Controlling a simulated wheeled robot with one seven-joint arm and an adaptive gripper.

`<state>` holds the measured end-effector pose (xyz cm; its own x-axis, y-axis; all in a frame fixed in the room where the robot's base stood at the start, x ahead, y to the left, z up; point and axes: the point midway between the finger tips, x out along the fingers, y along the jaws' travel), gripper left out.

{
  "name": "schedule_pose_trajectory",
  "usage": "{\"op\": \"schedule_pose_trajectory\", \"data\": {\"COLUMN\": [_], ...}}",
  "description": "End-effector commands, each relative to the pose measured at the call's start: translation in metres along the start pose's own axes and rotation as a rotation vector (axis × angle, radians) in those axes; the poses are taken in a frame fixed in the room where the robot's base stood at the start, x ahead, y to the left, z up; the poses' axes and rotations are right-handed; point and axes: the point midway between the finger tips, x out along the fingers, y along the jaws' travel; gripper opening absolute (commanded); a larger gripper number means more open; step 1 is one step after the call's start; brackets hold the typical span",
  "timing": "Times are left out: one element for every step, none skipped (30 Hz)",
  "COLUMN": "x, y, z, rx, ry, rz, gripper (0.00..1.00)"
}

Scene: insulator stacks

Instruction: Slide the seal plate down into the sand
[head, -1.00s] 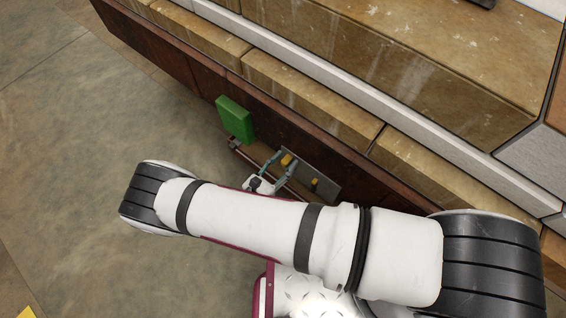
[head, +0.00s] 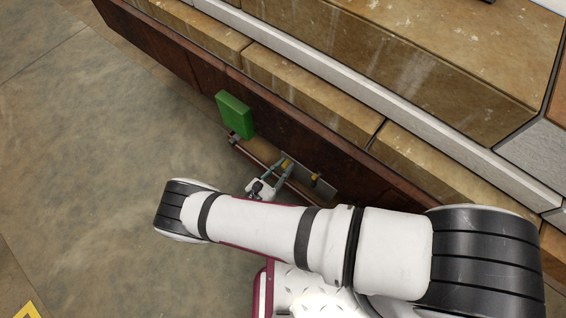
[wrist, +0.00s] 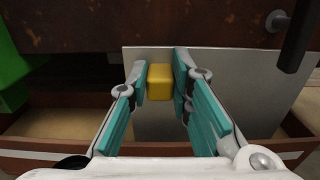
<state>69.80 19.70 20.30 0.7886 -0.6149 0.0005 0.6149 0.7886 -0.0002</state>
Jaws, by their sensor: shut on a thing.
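The seal plate is a grey metal plate (wrist: 240,95) with a yellow grip (wrist: 160,80), standing in front of a rusty brown wall in the wrist view. My gripper (wrist: 160,84) is shut on the yellow grip, one teal finger on each side. Light sand (wrist: 62,123) lies in a brown trough (wrist: 45,146) below, to both sides of the plate. The plate's lower part reaches down near the trough's front rim; I cannot tell whether its edge touches the sand. In the head view, the plate (head: 322,188) and my gripper (head: 281,170) are small and partly hidden.
A green block (head: 236,116) is on the wall at the trough's left end. A dark handle (wrist: 298,38) sticks out at the upper right of the wrist view. Stacked tan slabs (head: 310,90) rise behind the rusty wall. The floor (head: 90,150) at left is clear.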

Motion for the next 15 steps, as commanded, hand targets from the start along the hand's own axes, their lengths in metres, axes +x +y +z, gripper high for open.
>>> {"op": "schedule_pose_trajectory", "data": {"x": [0.0000, -0.0001, -0.0001, -0.0001, -0.0001, -0.0001, -0.0001, -0.0001, -0.0001, -0.0002, -0.0002, -0.0002, -0.0002, -0.0001, -0.0001], "y": [0.0008, 0.0009, 0.0009, 0.0009, 0.0008, 0.0008, 0.0008, 0.0009, 0.0008, 0.0008, 0.0008, 0.0007, 0.0007, 0.0006, 0.0005], "z": [-0.0008, -0.0009, -0.0008, -0.0007, -0.0006, -0.0005, -0.0005, -0.0005, -0.0004, -0.0004, -0.0004, -0.0004, -0.0004, -0.0004, -0.0004], "rx": [0.002, 0.002, 0.002, 0.002, 0.002, 0.002, 0.002, 0.002, 0.002, 0.002, 0.002, 0.002, 0.002, 0.001, 0.001], "ry": [0.000, 0.000, 0.000, 0.000, 0.000, 0.000, 0.001, 0.001, 0.001, 0.001, 0.001, 0.001, 0.001, 0.001, 0.001], "rz": [0.002, 0.001, 0.001, 0.001, 0.001, 0.001, 0.001, 0.001, 0.001, 0.001, 0.001, 0.001, 0.001, 0.001, 0.000], "gripper": [0.00, 0.00, 0.00, 0.00, 0.00, 0.00, 0.00, 0.00, 0.26, 0.33, 0.40, 0.40, 0.40, 0.40, 0.40]}}
